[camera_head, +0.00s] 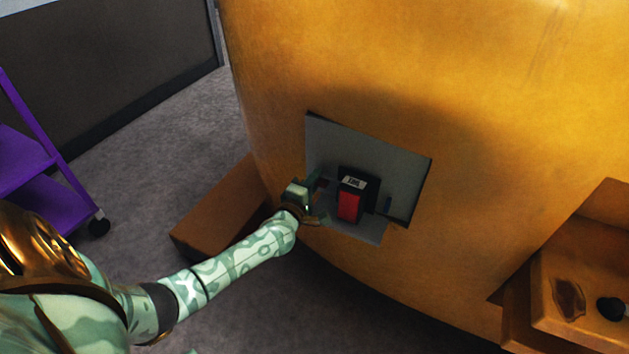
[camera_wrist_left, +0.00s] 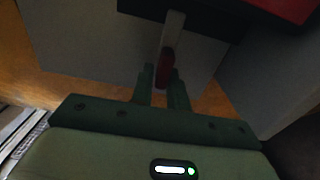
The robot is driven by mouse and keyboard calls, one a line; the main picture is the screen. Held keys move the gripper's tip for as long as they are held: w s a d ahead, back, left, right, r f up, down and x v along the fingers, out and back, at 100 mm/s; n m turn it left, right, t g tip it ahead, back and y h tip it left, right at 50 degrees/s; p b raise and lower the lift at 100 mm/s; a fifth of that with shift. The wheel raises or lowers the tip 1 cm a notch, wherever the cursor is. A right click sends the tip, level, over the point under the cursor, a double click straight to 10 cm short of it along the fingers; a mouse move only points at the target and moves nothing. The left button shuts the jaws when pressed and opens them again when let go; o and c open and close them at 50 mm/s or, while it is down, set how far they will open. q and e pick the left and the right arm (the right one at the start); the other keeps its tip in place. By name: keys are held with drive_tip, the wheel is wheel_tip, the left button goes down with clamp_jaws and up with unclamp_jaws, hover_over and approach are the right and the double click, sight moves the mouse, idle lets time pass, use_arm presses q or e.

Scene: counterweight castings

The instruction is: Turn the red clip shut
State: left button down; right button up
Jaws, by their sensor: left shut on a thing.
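The red clip (camera_wrist_left: 167,60) is a small dark red piece at the end of a pale strip in the left wrist view. In the head view it is a tiny red spot (camera_head: 321,183) left of a dark box with a red front (camera_head: 349,206). My left gripper (camera_head: 313,192) reaches into the grey recess (camera_head: 372,163) from the left. In the wrist view its two fingers (camera_wrist_left: 162,86) are shut on the clip, one on each side. The fingers hide part of the clip. My right gripper is not in view.
The recess sits in a large curved yellow casting (camera_head: 420,80); its walls are close around the gripper. A brown block (camera_head: 215,212) lies on the floor behind my arm. A purple cart (camera_head: 35,160) stands at the left, and a brown ledge (camera_head: 590,275) at the right.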

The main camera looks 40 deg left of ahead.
use_arm(q)
drive_tip(key=shift+f, duration=0.15)
drive_tip(key=c, duration=1.5)
unclamp_jaws()
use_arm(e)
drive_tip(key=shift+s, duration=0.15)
use_arm(q)
drive_tip(key=shift+s, duration=0.1)
drive_tip(key=shift+s, duration=0.25)
drive_tip(key=p+v, duration=0.5)
drive_tip(key=v, duration=1)
drive_tip(key=shift+s+d, duration=0.25)
drive_tip(key=shift+s, duration=0.1)
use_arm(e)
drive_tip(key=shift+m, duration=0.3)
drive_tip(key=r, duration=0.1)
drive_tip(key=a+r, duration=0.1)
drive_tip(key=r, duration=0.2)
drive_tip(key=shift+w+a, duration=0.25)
